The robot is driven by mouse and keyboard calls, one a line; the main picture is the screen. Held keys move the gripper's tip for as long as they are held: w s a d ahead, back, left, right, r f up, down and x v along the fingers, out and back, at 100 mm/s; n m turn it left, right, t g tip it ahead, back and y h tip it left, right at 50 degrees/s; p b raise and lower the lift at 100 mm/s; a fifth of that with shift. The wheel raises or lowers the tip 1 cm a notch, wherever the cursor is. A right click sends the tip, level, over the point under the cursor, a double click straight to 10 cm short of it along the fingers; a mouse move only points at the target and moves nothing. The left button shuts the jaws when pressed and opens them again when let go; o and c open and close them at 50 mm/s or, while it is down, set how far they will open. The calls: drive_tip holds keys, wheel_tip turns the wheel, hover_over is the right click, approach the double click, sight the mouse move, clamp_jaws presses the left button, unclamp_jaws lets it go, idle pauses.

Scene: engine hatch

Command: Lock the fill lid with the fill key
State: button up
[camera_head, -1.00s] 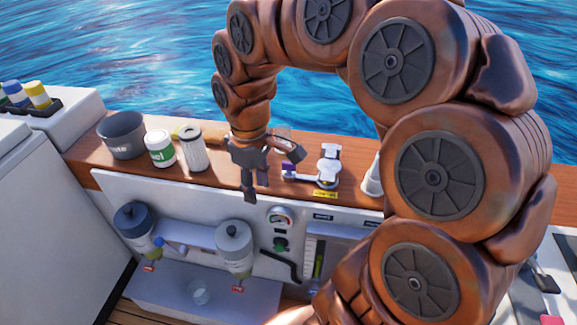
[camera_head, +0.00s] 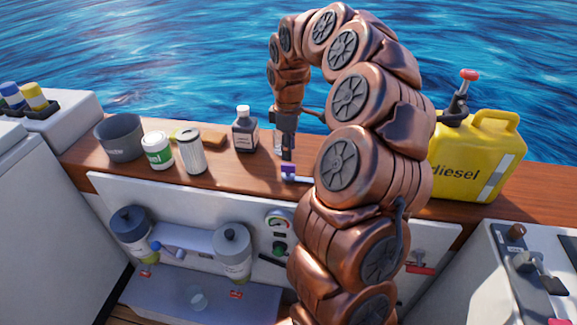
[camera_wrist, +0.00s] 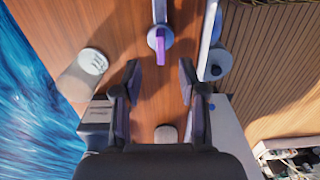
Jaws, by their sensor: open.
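A small purple piece (camera_head: 289,170), which looks like the fill key's handle, sits on the wooden counter at the end of a pale bar. In the wrist view the purple piece (camera_wrist: 160,42) stands upright over a round grey plate, perhaps the fill lid, with the bar running on towards the top edge. My gripper (camera_head: 288,156) points down just above the purple piece in the head view. In the wrist view my gripper (camera_wrist: 160,68) is open and empty, with the purple piece ahead of the gap between its fingertips. My arm hides the counter right of the bar.
A dark bottle (camera_head: 245,132) and a pale cylinder (camera_head: 278,141) stand close behind and left of my gripper. A white can (camera_head: 191,150), a green-labelled can (camera_head: 158,150) and a grey pot (camera_head: 121,137) stand farther left. A yellow diesel can (camera_head: 465,155) stands right of my arm.

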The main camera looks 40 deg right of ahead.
sight(288, 164)
wheel_tip(288, 164, down, 7)
drive_tip(key=shift+r, duration=0.1)
idle(0.3)
drive_tip(key=shift+c, duration=0.3)
clamp_jaws()
